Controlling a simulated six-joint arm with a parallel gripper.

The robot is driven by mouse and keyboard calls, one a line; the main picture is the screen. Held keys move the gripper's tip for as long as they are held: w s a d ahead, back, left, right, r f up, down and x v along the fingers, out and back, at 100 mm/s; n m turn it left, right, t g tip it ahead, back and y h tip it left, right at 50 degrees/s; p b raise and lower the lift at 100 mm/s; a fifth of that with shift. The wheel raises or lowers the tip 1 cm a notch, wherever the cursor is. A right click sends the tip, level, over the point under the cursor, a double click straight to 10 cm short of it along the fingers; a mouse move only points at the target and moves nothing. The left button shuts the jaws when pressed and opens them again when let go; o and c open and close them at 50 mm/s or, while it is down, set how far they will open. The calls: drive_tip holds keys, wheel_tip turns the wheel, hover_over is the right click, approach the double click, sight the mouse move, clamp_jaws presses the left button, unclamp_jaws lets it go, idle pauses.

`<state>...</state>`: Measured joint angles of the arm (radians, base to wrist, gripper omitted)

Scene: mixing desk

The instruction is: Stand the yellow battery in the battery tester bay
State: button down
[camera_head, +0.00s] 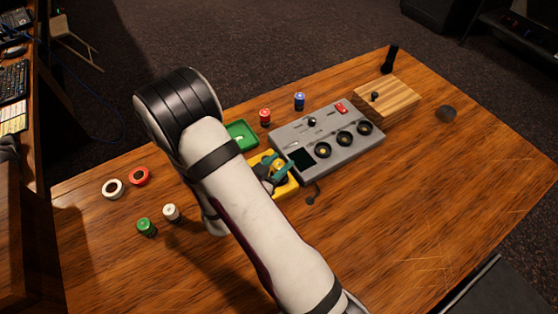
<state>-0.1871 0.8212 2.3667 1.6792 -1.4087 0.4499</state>
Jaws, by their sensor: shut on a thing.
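My gripper (279,169), with teal fingers, is at the left end of the grey battery tester (345,158), over a yellow tray (288,189). It is shut on what looks like the yellow battery (278,178), mostly hidden by the fingers and hard to separate from the yellow tray behind it. The tester has a dark screen, a red switch and three round dark bays in a row; the bays look empty. I cannot tell the battery's height above the tray or its tilt.
A green tray (242,134) lies behind my arm. Red (265,117) and blue (299,101) batteries stand behind the tester. Green (146,227) and white (171,212) ones stand at left, near two rings (113,188). A wooden block (395,97) is at right. The right front table is clear.

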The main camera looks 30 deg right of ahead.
drive_tip(key=shift+f, duration=0.35)
drive_tip(key=c, duration=0.8)
unclamp_jaws()
drive_tip(key=shift+o, duration=0.2)
drive_tip(key=v, duration=1.1)
